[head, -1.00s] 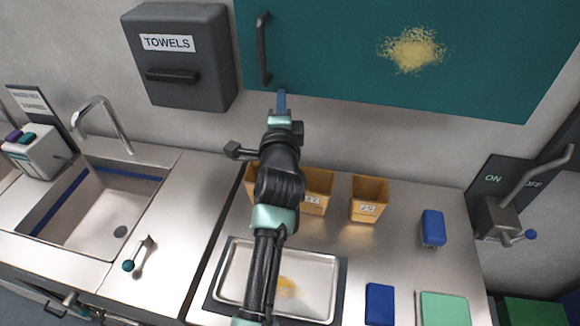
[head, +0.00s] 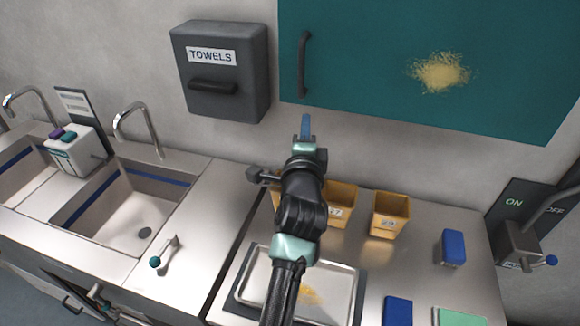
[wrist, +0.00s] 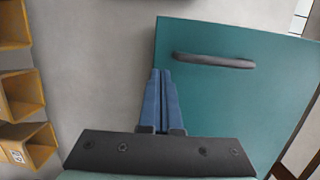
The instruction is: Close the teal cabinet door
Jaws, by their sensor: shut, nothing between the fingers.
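The teal cabinet door (head: 380,65) fills the upper right of the head view, with a tan speckled patch on its face. Its dark bar handle (head: 303,68) stands upright near the door's left edge. My gripper (head: 306,122) is shut and empty, its blue fingers pointing up just below the door's lower left edge. In the wrist view the door (wrist: 225,100) lies right of the shut fingers (wrist: 161,78), with the handle (wrist: 214,61) beyond them. The fingers overlap the door's edge there; I cannot tell whether they touch it or how far the door stands open.
A grey towel dispenser (head: 220,75) hangs left of the door. Below are orange bins (head: 390,215), a metal tray (head: 258,275), a blue block (head: 453,247) and a sink (head: 130,205). A lever switch (head: 518,240) is at the right.

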